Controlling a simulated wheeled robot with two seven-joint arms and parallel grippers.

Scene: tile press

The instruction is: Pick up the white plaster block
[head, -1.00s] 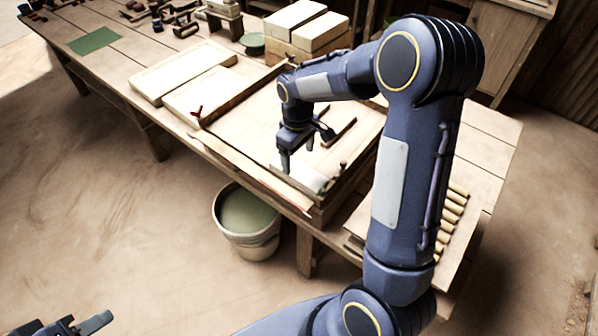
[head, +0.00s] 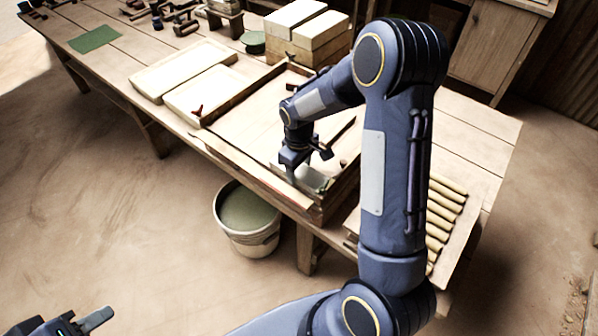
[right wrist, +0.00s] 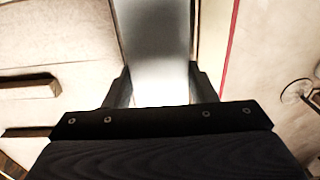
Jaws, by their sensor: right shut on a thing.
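The white plaster block (head: 311,177) is at the near right corner of the shallow wooden frame (head: 240,121) on the workbench. My right gripper (head: 296,174) is over it, fingers pointing down. In the right wrist view the pale block (right wrist: 153,45) runs away from me between the two fingers (right wrist: 155,88), which close on its sides. My arm hides part of the block in the head view, and I cannot tell whether it is clear of the surface. My left gripper (head: 88,322) is at the lower left, partly cut off, away from the bench.
Two pale slabs (head: 183,70) lie left of the frame. Pale blocks on a wooden stack (head: 308,36) stand behind it. A bucket (head: 246,240) stands on the floor before the bench. Several tan rods (head: 440,222) lie at the right. A green mat (head: 95,39) lies far left.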

